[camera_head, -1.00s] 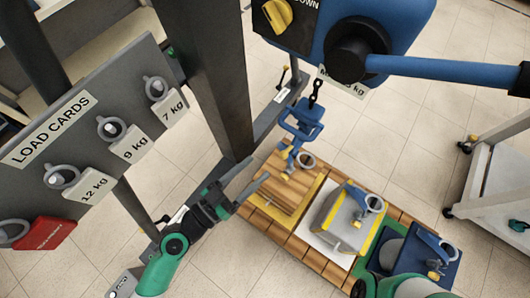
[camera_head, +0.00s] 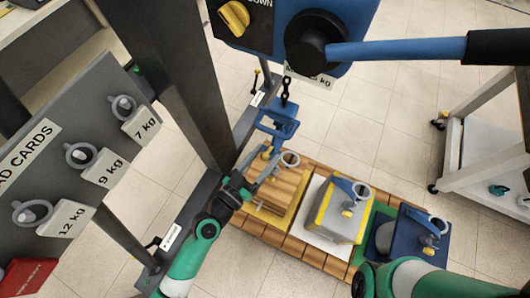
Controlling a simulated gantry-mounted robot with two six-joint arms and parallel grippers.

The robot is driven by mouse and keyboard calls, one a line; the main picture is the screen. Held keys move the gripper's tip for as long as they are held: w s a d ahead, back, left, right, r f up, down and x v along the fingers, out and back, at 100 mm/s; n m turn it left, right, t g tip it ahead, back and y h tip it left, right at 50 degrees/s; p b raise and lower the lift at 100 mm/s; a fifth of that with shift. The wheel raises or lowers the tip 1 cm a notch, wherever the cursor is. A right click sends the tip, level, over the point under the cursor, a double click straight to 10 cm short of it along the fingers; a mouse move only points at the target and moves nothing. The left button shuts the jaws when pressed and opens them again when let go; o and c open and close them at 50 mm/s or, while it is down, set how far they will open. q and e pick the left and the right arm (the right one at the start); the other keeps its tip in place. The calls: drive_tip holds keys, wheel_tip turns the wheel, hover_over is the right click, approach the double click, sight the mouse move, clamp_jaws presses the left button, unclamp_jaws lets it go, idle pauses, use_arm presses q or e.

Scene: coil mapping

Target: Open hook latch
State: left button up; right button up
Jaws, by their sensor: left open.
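The blue hook block (camera_head: 278,122) hangs on a dark chain (camera_head: 286,90) above a wooden load at the back left of the pallet. Its lower hook part, with a small yellow piece (camera_head: 266,155), is partly covered and too small to tell whether the latch is open. My left gripper (camera_head: 262,168) is open, its fingers just below and left of the hook's lower end; I cannot tell if they touch. My right arm shows at the bottom right, with its gripper's fingers out of sight.
The wooden load (camera_head: 270,208), a grey-yellow load (camera_head: 335,213) and a blue load (camera_head: 412,235) stand on the slatted pallet (camera_head: 300,250). A dark post (camera_head: 185,80) and load-card board (camera_head: 75,120) stand left. A blue hoist handle (camera_head: 400,48) crosses above.

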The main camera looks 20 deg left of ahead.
use_arm(q)
drive_tip(key=shift+w+d, duration=0.1)
drive_tip(key=shift+w, duration=0.2)
drive_tip(key=shift+c, duration=0.3)
clamp_jaws()
idle(1.0)
